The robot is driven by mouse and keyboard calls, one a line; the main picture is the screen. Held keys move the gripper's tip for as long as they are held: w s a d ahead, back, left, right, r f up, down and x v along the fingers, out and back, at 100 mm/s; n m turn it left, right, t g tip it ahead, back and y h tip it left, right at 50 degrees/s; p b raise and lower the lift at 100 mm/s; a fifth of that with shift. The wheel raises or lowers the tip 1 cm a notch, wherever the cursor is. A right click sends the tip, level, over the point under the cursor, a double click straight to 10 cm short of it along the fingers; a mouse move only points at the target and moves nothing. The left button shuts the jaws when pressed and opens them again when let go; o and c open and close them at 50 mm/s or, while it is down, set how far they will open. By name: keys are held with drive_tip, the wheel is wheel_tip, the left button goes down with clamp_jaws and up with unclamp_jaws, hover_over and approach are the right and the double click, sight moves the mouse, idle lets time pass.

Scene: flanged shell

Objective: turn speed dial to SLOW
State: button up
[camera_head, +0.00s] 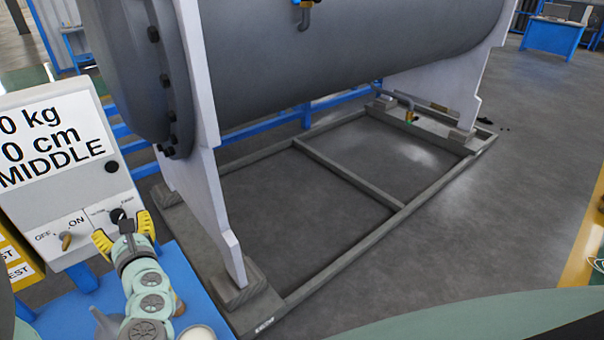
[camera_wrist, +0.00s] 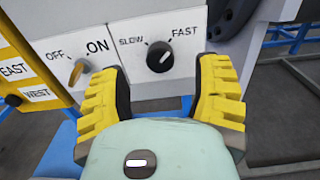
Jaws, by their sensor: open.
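The speed dial (camera_wrist: 159,57) is a round black knob on a white panel, between the labels SLOW on its left and FAST on its right. A white mark on it slants towards the upper right. In the head view the dial (camera_head: 117,215) shows just beyond my gripper (camera_head: 124,232). In the wrist view my gripper (camera_wrist: 162,88) has its two yellow ridged fingers spread wide and empty. The dial lies ahead, between the fingers in the picture; I see no contact.
An OFF/ON switch (camera_wrist: 78,72) with an orange lever sits left of the dial. The display (camera_head: 48,140) above reads 0 kg, 0 cm, MIDDLE. A panel with EAST and WEST labels (camera_wrist: 37,93) is at far left. A large grey shell (camera_head: 300,60) on white supports stands right.

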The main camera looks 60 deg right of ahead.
sight(120, 218)
drive_tip(key=shift+x, duration=1.7)
drive_tip(key=shift+o, duration=0.2)
drive_tip(key=shift+d, duration=0.1)
clamp_jaws()
